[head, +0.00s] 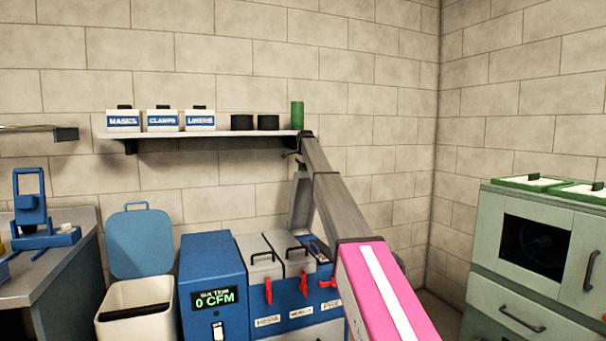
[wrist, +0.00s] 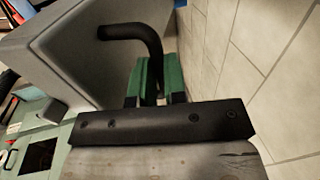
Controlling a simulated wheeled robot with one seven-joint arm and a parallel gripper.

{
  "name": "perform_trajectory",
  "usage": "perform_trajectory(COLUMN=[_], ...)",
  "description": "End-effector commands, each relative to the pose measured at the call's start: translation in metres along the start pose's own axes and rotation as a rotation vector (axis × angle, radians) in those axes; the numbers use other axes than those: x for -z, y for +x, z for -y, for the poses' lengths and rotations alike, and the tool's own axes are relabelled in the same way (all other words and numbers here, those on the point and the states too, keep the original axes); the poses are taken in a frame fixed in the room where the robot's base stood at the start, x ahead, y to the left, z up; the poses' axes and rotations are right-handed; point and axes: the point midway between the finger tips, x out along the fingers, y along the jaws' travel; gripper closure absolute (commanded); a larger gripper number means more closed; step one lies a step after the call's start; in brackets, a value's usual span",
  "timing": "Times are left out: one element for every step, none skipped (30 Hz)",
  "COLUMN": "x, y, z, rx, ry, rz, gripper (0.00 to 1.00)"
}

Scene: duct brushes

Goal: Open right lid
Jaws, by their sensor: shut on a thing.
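The right lid (head: 301,205) is a grey panel raised steeply upright above the right end of the blue cabinet (head: 290,310). In the wrist view, the lid (wrist: 75,50) fills the upper left, with its black bent handle (wrist: 130,33) standing out. My gripper (wrist: 156,80) has green fingers shut around one leg of the handle. In the head view, my arm reaches in from the lower right and the gripper's tip is small at the lid's top. The two other grey lids, left (head: 262,258) and middle (head: 287,250), lie closed.
Red latches (head: 268,291) hang on the cabinet front. A shelf (head: 200,134) with labelled boxes and black cans is on the wall above. A blue suction unit (head: 212,270) and an open bin (head: 137,305) stand left. A green cabinet (head: 540,290) stands right.

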Motion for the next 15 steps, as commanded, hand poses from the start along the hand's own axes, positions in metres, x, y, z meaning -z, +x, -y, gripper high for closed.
perform_trajectory(x=[-0.0006, -0.0006, -0.0005, -0.0004, -0.0004, -0.0003, -0.0003, -0.0003, -0.0002, -0.0001, -0.0001, -0.0001, -0.0001, 0.0000, 0.0000], y=[0.0052, 0.0049, 0.0043, 0.0039, 0.0035, 0.0032, 0.0029, 0.0027, 0.0023, 0.0021, 0.0017, 0.0009, 0.0001, -0.0011, -0.0032], z=[-0.0015, -0.0015, -0.0014, -0.0014, -0.0013, -0.0013, -0.0012, -0.0011, -0.0010, -0.0009, -0.0009, -0.0008, -0.0008, -0.0007, -0.0006], rx=[-0.006, -0.005, -0.005, -0.005, -0.004, -0.004, -0.004, -0.003, -0.003, -0.003, -0.003, -0.002, -0.002, -0.002, -0.002], ry=[0.005, 0.005, 0.004, 0.004, 0.004, 0.003, 0.003, 0.003, 0.002, 0.002, 0.002, 0.002, 0.002, 0.002, 0.002], rz=[0.002, 0.002, 0.001, 0.001, 0.001, 0.001, 0.001, 0.001, 0.001, 0.001, 0.001, 0.001, 0.001, 0.001, 0.001], gripper=[0.78, 0.68, 0.62, 0.62, 0.62, 0.62, 0.62, 0.62, 0.62, 0.62, 0.62, 0.62, 0.62, 0.62, 0.62])
